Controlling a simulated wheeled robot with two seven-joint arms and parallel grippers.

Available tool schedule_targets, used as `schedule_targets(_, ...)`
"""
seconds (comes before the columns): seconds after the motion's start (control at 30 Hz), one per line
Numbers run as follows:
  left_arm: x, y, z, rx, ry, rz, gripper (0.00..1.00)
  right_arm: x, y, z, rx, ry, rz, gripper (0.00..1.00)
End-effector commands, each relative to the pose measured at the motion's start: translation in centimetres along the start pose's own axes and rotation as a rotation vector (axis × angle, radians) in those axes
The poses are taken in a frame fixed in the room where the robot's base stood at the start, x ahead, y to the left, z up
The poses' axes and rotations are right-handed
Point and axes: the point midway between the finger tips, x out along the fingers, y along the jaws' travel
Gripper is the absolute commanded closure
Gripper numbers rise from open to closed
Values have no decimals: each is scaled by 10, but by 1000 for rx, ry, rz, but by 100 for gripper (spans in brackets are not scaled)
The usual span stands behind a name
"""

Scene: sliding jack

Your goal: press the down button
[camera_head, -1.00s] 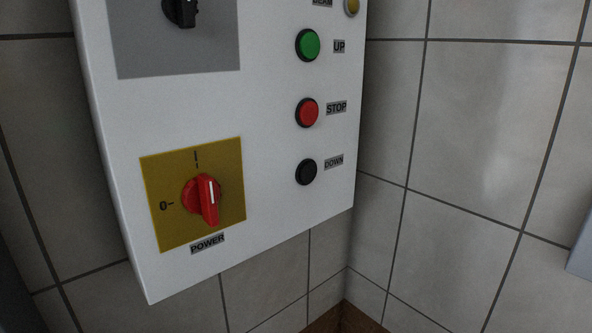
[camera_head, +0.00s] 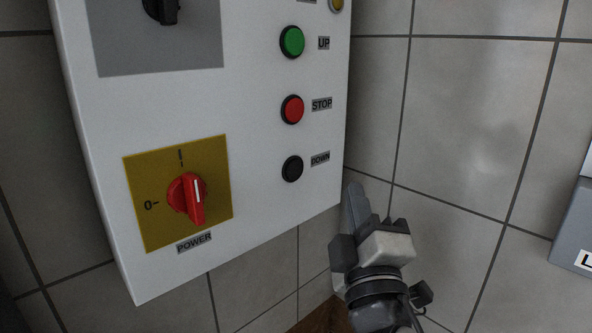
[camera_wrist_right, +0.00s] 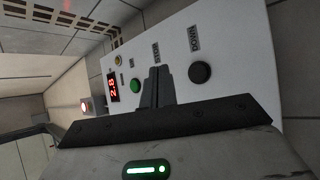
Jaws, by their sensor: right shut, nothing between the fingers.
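The black down button (camera_head: 292,168) is on the white control panel (camera_head: 250,200), below the red stop button (camera_head: 292,109) and the green up button (camera_head: 292,42). My right gripper (camera_head: 353,190) is shut and empty, to the right of and a little below the down button, near the panel's right edge. In the right wrist view the shut fingers (camera_wrist_right: 154,82) point toward the panel, and the down button (camera_wrist_right: 200,73) shows to their right. The fingers hide part of the panel there. My left gripper is not in view.
A red power switch (camera_head: 187,198) on a yellow plate is at the panel's lower left. A black knob (camera_head: 160,8) is above it. Tiled walls surround the panel. A grey box (camera_head: 575,235) is at the right edge. The right wrist view shows a red digital display (camera_wrist_right: 112,87).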

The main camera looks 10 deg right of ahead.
Motion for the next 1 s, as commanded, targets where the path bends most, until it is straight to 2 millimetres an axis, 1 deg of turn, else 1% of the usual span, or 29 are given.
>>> schedule_targets(0.23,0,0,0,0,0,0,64,0,-1,0,1,0,-2,100)
schedule_targets(0.37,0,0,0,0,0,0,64,4,-4,-3,2,-1,-3,100)
schedule_targets(0.8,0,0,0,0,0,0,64,45,-33,-33,3,-1,-3,100)
schedule_targets(1.0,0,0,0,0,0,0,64,57,-43,-41,2,-1,-3,100)
